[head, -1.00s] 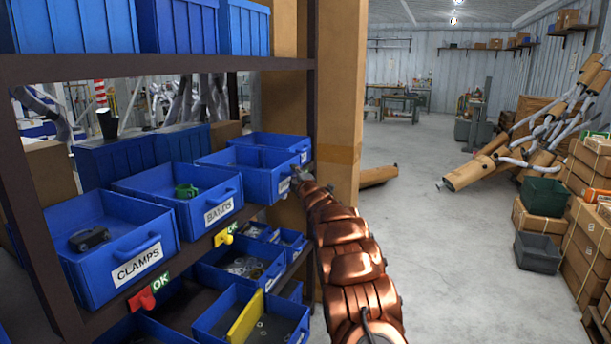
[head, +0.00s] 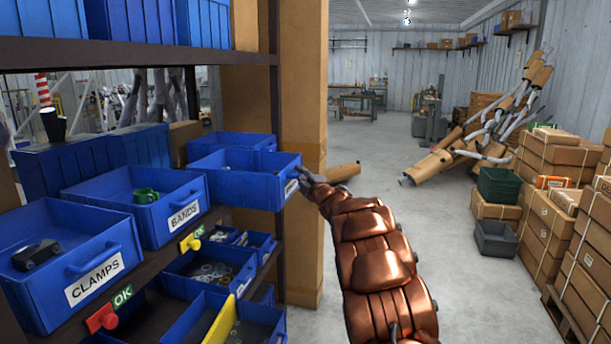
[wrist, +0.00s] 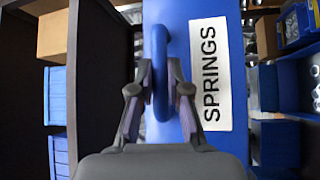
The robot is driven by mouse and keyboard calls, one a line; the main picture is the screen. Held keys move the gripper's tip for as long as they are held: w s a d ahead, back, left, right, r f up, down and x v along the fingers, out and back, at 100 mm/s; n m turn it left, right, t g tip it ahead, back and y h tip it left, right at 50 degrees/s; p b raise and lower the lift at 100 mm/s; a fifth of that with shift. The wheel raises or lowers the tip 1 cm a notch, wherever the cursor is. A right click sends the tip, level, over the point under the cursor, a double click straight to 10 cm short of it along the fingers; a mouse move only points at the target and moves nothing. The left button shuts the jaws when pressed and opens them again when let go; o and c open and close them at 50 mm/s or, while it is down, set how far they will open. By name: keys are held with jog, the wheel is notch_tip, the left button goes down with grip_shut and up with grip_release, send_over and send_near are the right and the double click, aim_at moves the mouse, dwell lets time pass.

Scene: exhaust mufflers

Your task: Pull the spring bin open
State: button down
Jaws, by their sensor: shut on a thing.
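The springs bin (head: 240,180) is a blue open-topped bin on the shelf, right of the bands bin (head: 165,200). Its front sticks out past the shelf edge and past its neighbours. In the wrist view its white label (wrist: 210,75) reads SPRINGS, and its blue loop handle (wrist: 159,75) stands beside the label. My gripper (head: 303,172) is at the bin's front. In the wrist view my gripper (wrist: 159,90) has its fingers on both sides of the handle, shut on it. The contents of the springs bin are mostly hidden.
The clamps bin (head: 75,255) stands at the left on the same shelf. A red tag (head: 102,318) and a yellow tag (head: 190,243) hang at the shelf edge. Lower bins (head: 210,270) hold small metal parts.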

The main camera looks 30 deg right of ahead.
jog(key=shift+f, duration=0.1)
jog(key=c, duration=1.1)
grip_release()
jog(key=shift+c, duration=0.2)
jog(key=shift+s, duration=0.1)
jog(key=s+a+f, duration=0.1)
jog(key=s, duration=1)
jog(key=shift+s+f, duration=0.25)
jog(key=shift+a, duration=0.1)
jog(key=shift+r, duration=0.1)
